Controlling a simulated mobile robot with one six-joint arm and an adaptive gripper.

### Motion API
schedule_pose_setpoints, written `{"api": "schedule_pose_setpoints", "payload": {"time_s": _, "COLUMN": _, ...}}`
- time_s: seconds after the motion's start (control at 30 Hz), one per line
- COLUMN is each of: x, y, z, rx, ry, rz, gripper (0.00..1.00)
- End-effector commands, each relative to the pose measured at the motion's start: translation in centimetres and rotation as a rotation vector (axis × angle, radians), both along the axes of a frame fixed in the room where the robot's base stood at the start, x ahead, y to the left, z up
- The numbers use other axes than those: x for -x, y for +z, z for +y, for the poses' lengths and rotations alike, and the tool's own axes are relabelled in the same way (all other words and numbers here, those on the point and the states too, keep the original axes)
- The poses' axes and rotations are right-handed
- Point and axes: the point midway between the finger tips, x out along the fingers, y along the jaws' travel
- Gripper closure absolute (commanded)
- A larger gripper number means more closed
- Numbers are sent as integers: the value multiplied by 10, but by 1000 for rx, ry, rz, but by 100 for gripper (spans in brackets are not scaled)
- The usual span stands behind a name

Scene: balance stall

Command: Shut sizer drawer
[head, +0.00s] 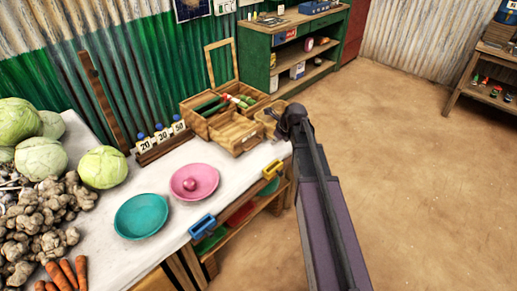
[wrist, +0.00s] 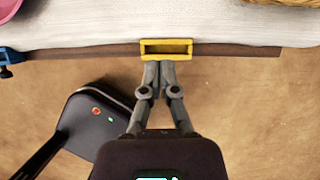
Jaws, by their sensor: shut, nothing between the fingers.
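A wooden box (head: 205,125) with an upright open lid stands at the table's back right, green vegetables inside. A shallow wooden drawer (head: 238,132) sticks out of its front, toward the table edge; I take it as the sizer drawer. My gripper (head: 291,121) is just right of the drawer, near the table's right corner; its fingers are mostly hidden in the head view. In the wrist view my gripper (wrist: 164,66) is shut and empty, its tips by a yellow rectangular frame (wrist: 165,42) at the table edge. Whether they touch is unclear. The drawer is not visible there.
The yellow frame (head: 273,169) and a blue one (head: 202,226) sit along the table edge. A small basket (head: 270,117) stands between drawer and gripper. Pink (head: 209,181) and teal (head: 142,215) plates lie on the table. The floor (head: 430,180) at right is clear.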

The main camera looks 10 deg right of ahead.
Motion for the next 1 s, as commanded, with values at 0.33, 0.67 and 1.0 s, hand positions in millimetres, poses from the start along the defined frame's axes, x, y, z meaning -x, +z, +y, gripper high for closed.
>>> {"api": "schedule_pose_setpoints", "payload": {"time_s": 0.33, "x": -2, "y": 0, "z": -1, "rx": -9, "ry": -22, "rz": 2, "gripper": 100}}
{"api": "schedule_pose_setpoints", "payload": {"time_s": 0.67, "x": -4, "y": -6, "z": 0, "rx": -9, "ry": -22, "rz": 2, "gripper": 100}}
{"api": "schedule_pose_setpoints", "payload": {"time_s": 1.0, "x": -11, "y": -27, "z": 5, "rx": -9, "ry": -21, "rz": 2, "gripper": 100}}
